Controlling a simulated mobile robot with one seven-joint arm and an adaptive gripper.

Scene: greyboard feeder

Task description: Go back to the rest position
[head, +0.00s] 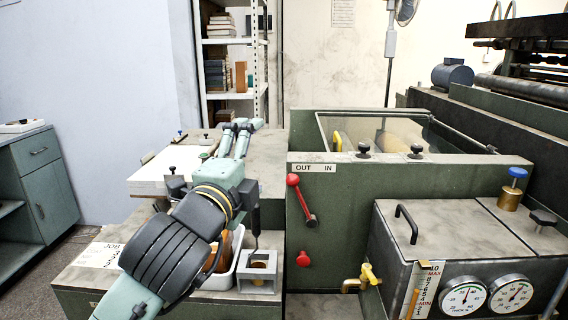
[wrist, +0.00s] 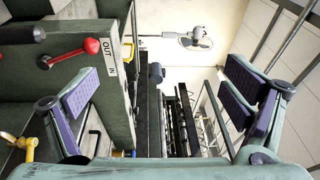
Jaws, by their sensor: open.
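My gripper (head: 240,126) is in the left middle of the head view, at the end of my arm, which reaches up from the bottom edge. Its two fingers point away toward the back, above a grey worktop (head: 268,157). In the wrist view my gripper (wrist: 166,92) has its purple-padded fingers wide apart, with nothing between them. It is open and empty. Part of the worktop is hidden behind my arm.
Right of my arm is a green machine wall with a red-knobbed lever (head: 302,200) and an OUT/IN label (head: 313,168). A white tub (head: 226,277) and a small grey block (head: 257,272) stand below my wrist. A gauge box (head: 455,240) is at right. A white board (head: 160,178) lies left.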

